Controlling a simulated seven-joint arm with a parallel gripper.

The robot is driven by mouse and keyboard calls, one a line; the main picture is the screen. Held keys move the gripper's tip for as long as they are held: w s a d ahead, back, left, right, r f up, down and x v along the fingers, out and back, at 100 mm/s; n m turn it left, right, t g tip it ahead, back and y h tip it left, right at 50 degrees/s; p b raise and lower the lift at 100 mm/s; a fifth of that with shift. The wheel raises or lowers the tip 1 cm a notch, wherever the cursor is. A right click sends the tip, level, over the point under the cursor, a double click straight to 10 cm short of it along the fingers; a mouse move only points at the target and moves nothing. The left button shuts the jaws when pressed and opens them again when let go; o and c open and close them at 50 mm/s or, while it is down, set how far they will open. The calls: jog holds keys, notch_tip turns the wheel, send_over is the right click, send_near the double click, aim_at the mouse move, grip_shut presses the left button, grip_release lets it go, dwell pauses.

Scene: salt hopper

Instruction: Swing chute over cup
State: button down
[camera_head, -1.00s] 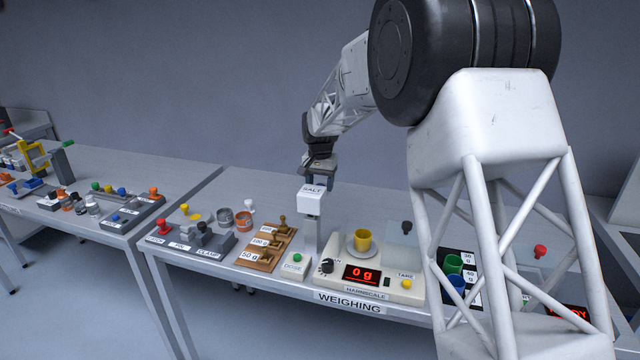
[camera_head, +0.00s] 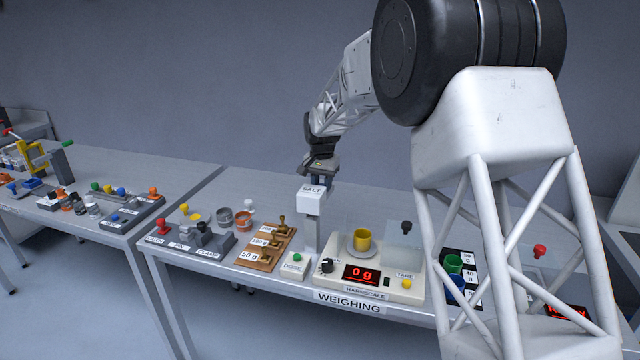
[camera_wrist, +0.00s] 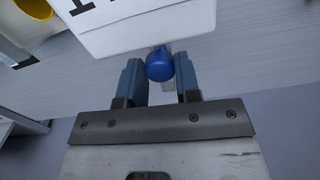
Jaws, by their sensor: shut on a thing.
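The white salt hopper (camera_head: 311,200), labelled SALT, stands on a grey post behind the DOSE button base. Its white body (camera_wrist: 135,28) fills the top of the wrist view. My gripper (camera_head: 321,183) is at the hopper's far side, and its two fingers (camera_wrist: 161,75) are shut on a round blue knob (camera_wrist: 160,63) beside the hopper. The chute itself cannot be made out. The yellow cup (camera_head: 362,240) stands upright on the scale pan, to the right of the hopper; part of it also shows at the top left of the wrist view (camera_wrist: 35,8).
The scale (camera_head: 372,278) reads 0 g, with a clear shield and a black knob (camera_head: 407,228) at its right. The green DOSE button (camera_head: 297,257) is in front of the post. Wooden weight blocks (camera_head: 268,246) stand left. Green and blue cups (camera_head: 453,263) are at the right.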

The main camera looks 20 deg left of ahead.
jog(key=s+d+m, duration=0.7)
jog(key=s+m, duration=0.1)
jog(key=m, duration=0.9)
jog(key=shift+d, duration=0.15)
dwell(0.4)
jog(key=c, duration=0.8)
grip_release()
jog(key=shift+r, duration=0.2)
notch_tip(320, 180, up, 8)
jog(key=shift+f, duration=0.25)
